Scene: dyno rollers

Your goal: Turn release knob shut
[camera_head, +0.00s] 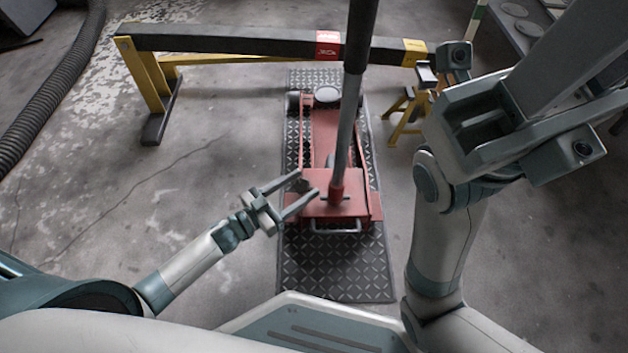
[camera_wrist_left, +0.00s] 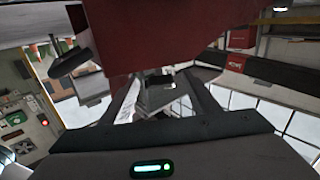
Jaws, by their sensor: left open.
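A red floor jack (camera_head: 318,133) lies on a dark diamond-plate mat (camera_head: 335,270), its long grey handle (camera_head: 343,140) rising from a red socket (camera_head: 337,192). My left gripper (camera_head: 308,183) is open at the jack's left rear edge. A small dark part (camera_head: 304,186), possibly the release knob, shows between its fingertips; I cannot tell whether they touch it. In the left wrist view, red jack body (camera_wrist_left: 150,35) fills the top and a dark part (camera_wrist_left: 158,80) sits between the fingers. My right arm (camera_head: 445,230) is folded up at right; I cannot make out its gripper.
A black beam (camera_head: 230,43) on yellow stands (camera_head: 145,75) crosses behind the jack, with a red label on it. A ribbed black hose (camera_head: 50,105) lies at far left. The concrete floor left of the jack is clear.

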